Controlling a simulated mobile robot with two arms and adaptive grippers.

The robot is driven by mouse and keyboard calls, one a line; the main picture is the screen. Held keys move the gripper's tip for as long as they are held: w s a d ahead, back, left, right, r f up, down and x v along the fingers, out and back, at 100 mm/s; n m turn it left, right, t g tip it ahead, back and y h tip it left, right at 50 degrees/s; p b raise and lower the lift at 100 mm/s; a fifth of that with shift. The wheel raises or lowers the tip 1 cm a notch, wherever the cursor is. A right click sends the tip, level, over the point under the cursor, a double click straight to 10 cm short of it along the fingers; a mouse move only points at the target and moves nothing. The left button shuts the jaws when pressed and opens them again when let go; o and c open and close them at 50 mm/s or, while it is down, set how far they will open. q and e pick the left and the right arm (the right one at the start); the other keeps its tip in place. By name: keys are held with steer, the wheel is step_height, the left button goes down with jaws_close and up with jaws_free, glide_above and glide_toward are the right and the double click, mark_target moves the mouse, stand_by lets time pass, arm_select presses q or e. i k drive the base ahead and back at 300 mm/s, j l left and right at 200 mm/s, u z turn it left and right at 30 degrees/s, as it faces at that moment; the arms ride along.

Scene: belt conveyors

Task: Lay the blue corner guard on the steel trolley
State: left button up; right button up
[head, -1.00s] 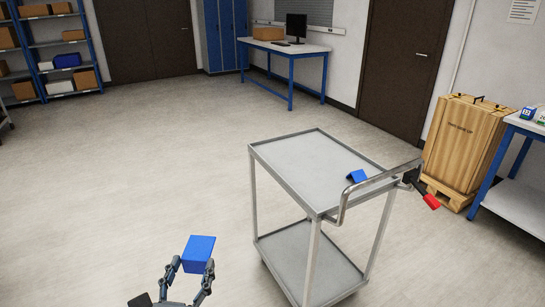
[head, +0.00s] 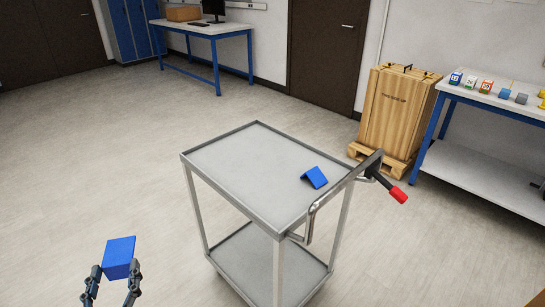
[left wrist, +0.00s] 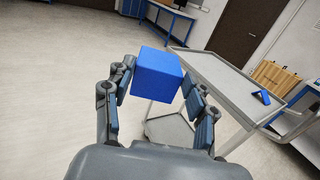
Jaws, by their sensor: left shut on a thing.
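My left gripper (head: 112,282) is shut on a blue block-like piece (head: 120,257), held upright between its fingers. In the left wrist view the piece (left wrist: 158,75) shows flat faces like a cube; its underside is hidden. The gripper is left of the steel trolley (head: 229,201), apart from it. The trolley also shows in the left wrist view (left wrist: 215,80). A blue angled piece (head: 315,177), shaped like a corner guard, lies on the trolley's top near the handle end.
The trolley's handle (head: 312,215) sticks out at its right end, near a red-tipped black lever (head: 398,195). A wooden crate (head: 392,118) and a bench (head: 500,103) with small items stand behind. Most of the trolley top and the floor to its left are clear.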

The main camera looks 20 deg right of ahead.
mark_target(271, 156)
steer(key=i+j+z, duration=0.1)
steer(key=i+z, duration=0.15)
steer(key=z, duration=0.2)
steer(key=i+j+z, duration=0.2)
steer(key=z, duration=0.3)
steer(key=i+j+z, duration=0.3)
steer(key=z, duration=0.15)
steer(key=i+j+z, duration=0.15)
steer(key=j+z, duration=0.2)
steer(key=z, duration=0.15)
